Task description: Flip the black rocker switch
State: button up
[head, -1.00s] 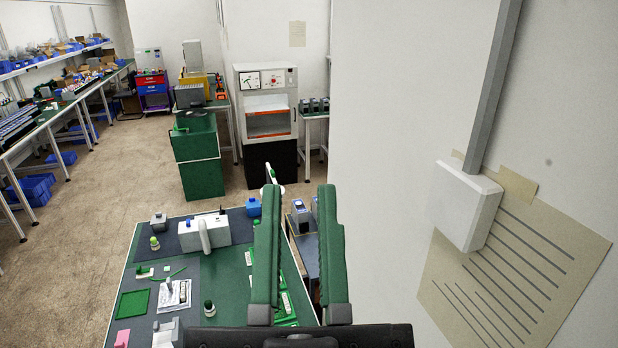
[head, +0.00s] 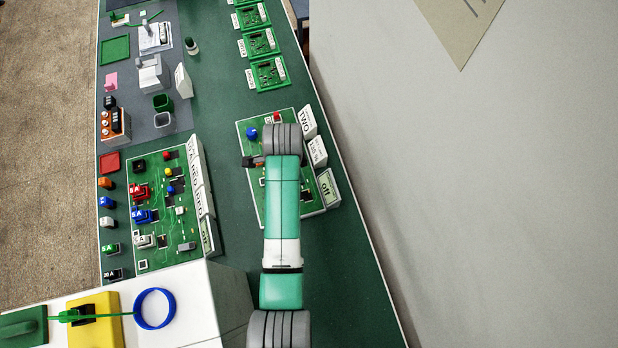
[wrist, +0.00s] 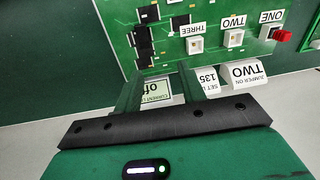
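My gripper (wrist: 157,80) shows in the wrist view with its two green fingers apart and nothing between them. They are in front of the board's display, which reads "off" (wrist: 155,92). In the head view my wrist covers the middle of the green circuit board (head: 297,200), and my fingers are hidden. A black block with a reddish-brown part (head: 252,161) sticks out left of my wrist. It may be the black rocker switch, but I cannot tell. In the wrist view black parts (wrist: 147,38) show on the board; none is clearly a rocker.
A second circuit board (head: 160,250) with coloured parts lies to the left. Several small green boards (head: 268,72) are at the top. A white box (head: 195,300) carries a yellow block (head: 105,335) at lower left. A wall (head: 480,190) closes the right side.

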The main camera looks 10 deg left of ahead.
jog(key=shift+s+d+f+m+g, duration=0.15)
jog(key=shift+s+f+g, duration=0.1)
jog(key=shift+s+f, duration=0.3)
jog(key=shift+s+d+f+m+g, duration=0.15)
jog(key=shift+s+f+g, duration=0.1)
jog(key=shift+s+f, duration=0.3)
jog(key=f, duration=0.5)
jog(key=f+b, duration=0.1)
jog(key=f, duration=0.2)
jog(key=shift+w, duration=0.25)
jog(key=shift+r, duration=0.1)
